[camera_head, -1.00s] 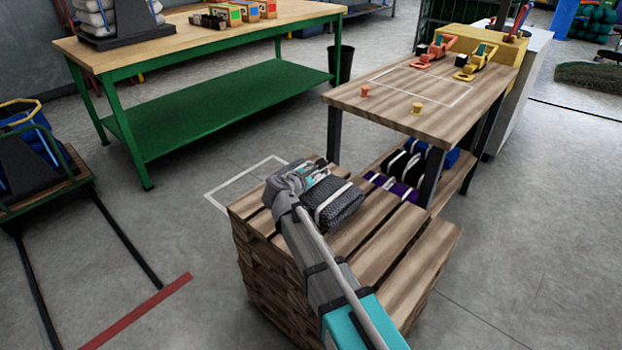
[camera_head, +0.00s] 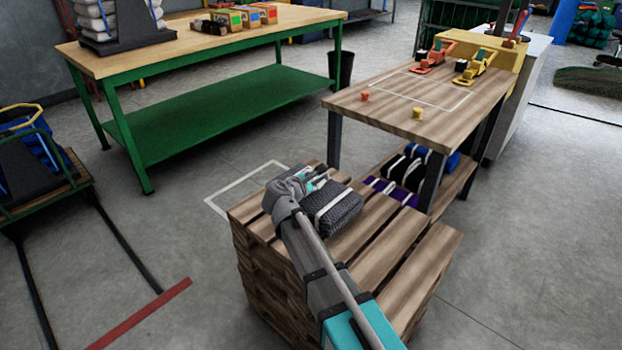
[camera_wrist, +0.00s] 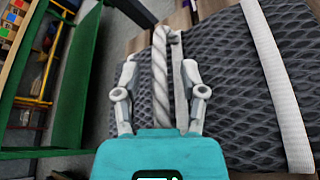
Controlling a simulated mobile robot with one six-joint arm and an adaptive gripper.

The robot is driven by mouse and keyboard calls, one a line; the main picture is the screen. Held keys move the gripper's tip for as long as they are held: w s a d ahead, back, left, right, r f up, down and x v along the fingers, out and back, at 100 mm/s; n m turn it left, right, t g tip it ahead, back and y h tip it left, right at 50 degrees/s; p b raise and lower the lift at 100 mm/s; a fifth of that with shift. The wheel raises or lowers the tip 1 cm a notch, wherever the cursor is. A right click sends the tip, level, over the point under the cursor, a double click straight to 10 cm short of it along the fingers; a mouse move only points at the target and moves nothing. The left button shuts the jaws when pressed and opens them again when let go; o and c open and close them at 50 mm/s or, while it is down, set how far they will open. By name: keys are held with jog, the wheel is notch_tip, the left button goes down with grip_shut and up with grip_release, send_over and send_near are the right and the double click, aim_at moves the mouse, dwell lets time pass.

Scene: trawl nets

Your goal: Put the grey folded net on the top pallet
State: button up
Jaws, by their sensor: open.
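The grey folded net (camera_head: 339,212) lies on the top pallet (camera_head: 378,240) of a wooden stack, near its far left part. It has white bands and a dark mesh surface, which fills much of the wrist view (camera_wrist: 222,90). My gripper (camera_head: 308,184) is at the net's left end. In the wrist view my gripper (camera_wrist: 154,68) is open, with a twisted pale rope (camera_wrist: 160,85) of the net between its fingers. The fingers stand apart on both sides of the rope. Whether the fingertips touch the net is unclear.
A wooden table (camera_head: 440,95) with small clamps and blocks stands behind the pallets, with folded bundles on its lower shelf. A green workbench (camera_head: 215,115) is at the back left. A cart (camera_head: 40,185) stands at far left. Floor around the pallets is mostly clear.

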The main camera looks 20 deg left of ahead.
jog(key=p+v, duration=0.3)
jog(key=v, duration=0.9)
jog(key=shift+p, duration=0.4)
dwell(0.3)
